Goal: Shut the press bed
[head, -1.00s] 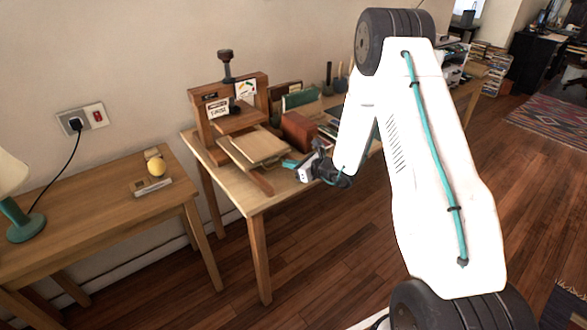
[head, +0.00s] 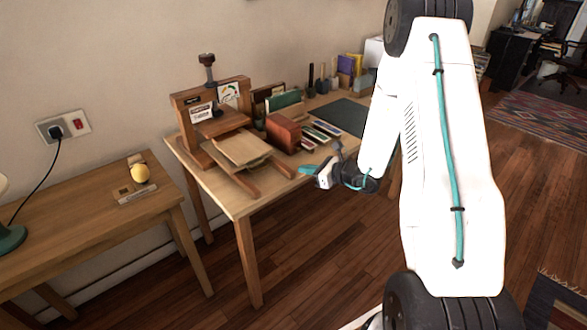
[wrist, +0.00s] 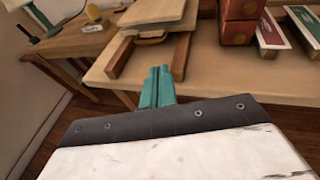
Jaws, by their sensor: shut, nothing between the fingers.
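The wooden book press (head: 178,118) stands on the far table, with a dark screw handle (head: 208,70) on top and small labels on its frame. Its press bed (head: 243,150), a pale board, sticks out of the front of the frame over two wooden rails. It also shows at the top of the wrist view (wrist: 150,14). My gripper (head: 307,170), with teal fingers, is right of the bed, apart from it, near the table's front edge. In the wrist view the shut, empty fingers (wrist: 158,86) point toward the space between the rail ends.
A red-brown block (head: 283,133) and several books (head: 322,130) stand close right of the bed. A green mat (head: 343,115) lies farther right. A side table (head: 95,215) at left carries a yellow ball-like thing (head: 140,173). The wooden floor in front is clear.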

